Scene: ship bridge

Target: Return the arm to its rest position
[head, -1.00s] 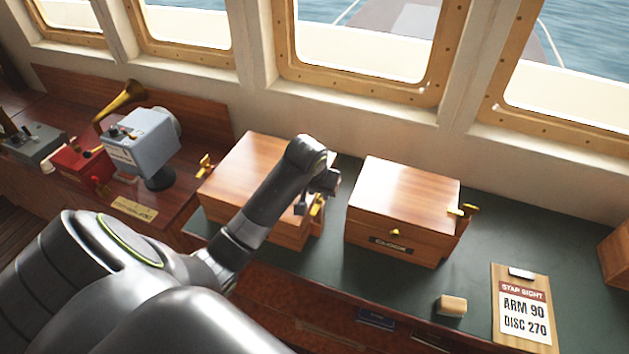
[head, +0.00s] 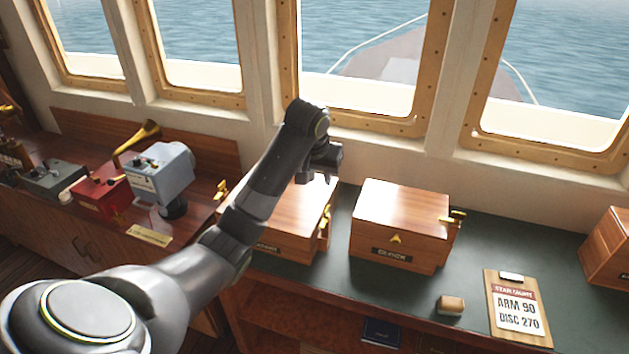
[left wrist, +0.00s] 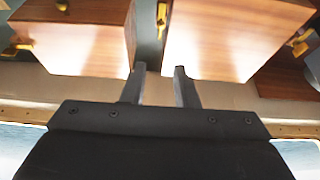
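My left arm reaches in from the lower left in the head view. Its gripper (head: 325,172) hangs above the counter by the right edge of a wooden box (head: 283,212). In the left wrist view the two fingers of the gripper (left wrist: 160,82) stand apart with nothing between them. The fingertips point toward the gap between that box (left wrist: 85,45) and a second wooden box (left wrist: 225,35). The second box, labelled like "CLOCK" (head: 400,222), stands to the right of the gripper in the head view. My right gripper is out of view.
A clipboard (head: 517,308) reading "ARM 90 DISC 270" and a small wooden block (head: 450,305) lie on the green counter top (head: 470,258). Another box (head: 607,248) stands at far right. A grey-blue device (head: 160,175) and red box (head: 100,190) stand at left. Windows line the back.

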